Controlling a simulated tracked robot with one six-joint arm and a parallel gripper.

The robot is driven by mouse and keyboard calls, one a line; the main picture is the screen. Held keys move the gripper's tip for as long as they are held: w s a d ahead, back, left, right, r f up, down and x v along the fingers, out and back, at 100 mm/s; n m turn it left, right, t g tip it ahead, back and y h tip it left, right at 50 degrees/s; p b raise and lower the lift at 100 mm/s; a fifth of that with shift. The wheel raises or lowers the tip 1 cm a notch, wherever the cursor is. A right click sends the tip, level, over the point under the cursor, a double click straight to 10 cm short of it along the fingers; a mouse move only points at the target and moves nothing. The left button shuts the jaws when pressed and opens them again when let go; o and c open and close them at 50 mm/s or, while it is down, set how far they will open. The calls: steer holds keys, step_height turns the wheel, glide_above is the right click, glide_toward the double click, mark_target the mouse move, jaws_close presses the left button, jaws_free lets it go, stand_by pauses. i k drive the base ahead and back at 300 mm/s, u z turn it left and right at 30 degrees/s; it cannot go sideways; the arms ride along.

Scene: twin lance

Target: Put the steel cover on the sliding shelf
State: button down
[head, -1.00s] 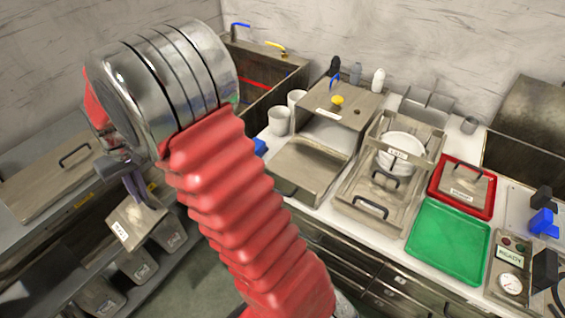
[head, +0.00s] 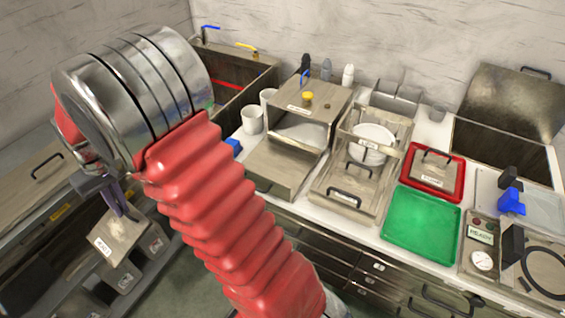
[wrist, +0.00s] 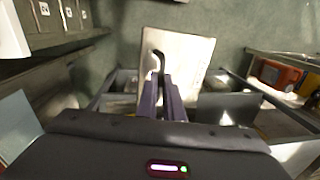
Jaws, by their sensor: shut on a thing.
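A steel cover (head: 112,238), a flat plate with a label and a black handle, hangs from my gripper (head: 112,190) at the left. In the wrist view my gripper (wrist: 161,95) is shut on the handle of the cover (wrist: 182,55), which is over the floor. Which unit is the sliding shelf is not certain. A steel box (head: 318,105) on the counter has an open front and a flat steel shelf (head: 278,168) extending from it. Beside it, a steel frame with a handled front (head: 345,198) holds white plates.
A red tray (head: 459,190) holds another handled steel lid (head: 433,170). A green tray (head: 422,215) is empty. White cups (head: 252,120) stand left of the steel box. A sink (head: 235,85) is behind. Grey bins (head: 150,245) sit below the left bench.

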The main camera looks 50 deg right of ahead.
mark_target(279, 162)
steer(key=z, duration=0.05)
steer(key=k, duration=1.3)
steer(key=z, duration=0.3)
